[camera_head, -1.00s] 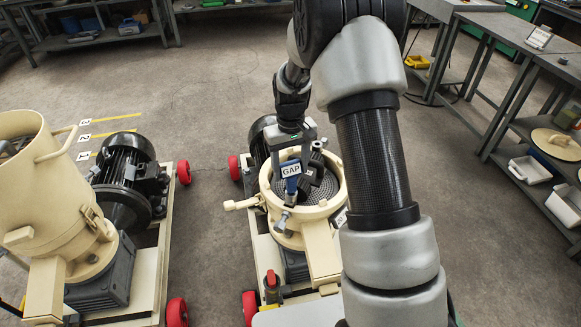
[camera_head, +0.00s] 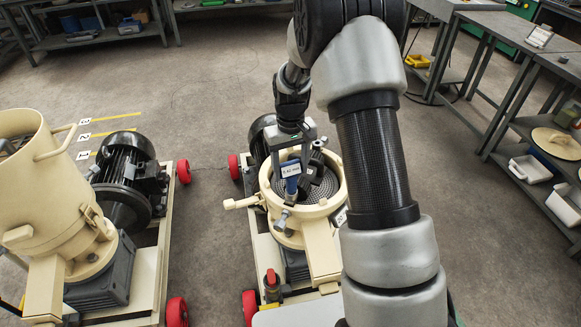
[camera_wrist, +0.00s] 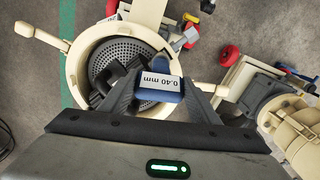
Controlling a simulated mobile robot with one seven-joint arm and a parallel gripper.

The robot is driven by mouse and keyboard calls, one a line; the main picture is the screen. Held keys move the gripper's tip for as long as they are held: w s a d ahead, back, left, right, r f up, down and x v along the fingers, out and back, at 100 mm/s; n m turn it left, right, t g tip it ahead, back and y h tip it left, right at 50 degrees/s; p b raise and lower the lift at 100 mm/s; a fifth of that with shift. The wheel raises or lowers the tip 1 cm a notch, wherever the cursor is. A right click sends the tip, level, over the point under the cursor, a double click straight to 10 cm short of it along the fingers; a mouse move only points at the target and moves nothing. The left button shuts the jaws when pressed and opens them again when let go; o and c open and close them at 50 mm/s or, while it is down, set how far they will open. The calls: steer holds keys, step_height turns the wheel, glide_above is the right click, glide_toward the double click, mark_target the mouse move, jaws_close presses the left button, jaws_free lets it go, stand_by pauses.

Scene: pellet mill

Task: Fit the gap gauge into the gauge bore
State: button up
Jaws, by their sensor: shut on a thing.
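The gap gauge (camera_head: 291,178) is a blue block with a white label; in the wrist view (camera_wrist: 163,83) the label reads "0.40 mm". My gripper (camera_head: 294,157) is shut on it, above the open chamber of the cream pellet mill (camera_head: 333,204). In the wrist view both fingers (camera_wrist: 158,90) close on the gauge's sides. Below lies the perforated grey die (camera_wrist: 107,60) with dark roller parts over it. The gauge's lower end is hidden in the wrist view. I cannot pick out the gauge bore, nor tell whether the gauge touches anything.
A second cream mill (camera_head: 50,200) with a black motor stands at the left on a red-wheeled frame. A grey bench (camera_head: 540,70) with shelves stands at the right. A handle (camera_head: 241,203) sticks out left of the near mill's chamber. Floor between the mills is clear.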

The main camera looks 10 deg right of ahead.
stand_by(0.8)
steer(key=o, duration=2.2)
steer(key=shift+f, duration=0.1)
steer(key=shift+r+p, duration=2.3)
steer(key=shift+r, duration=1.25)
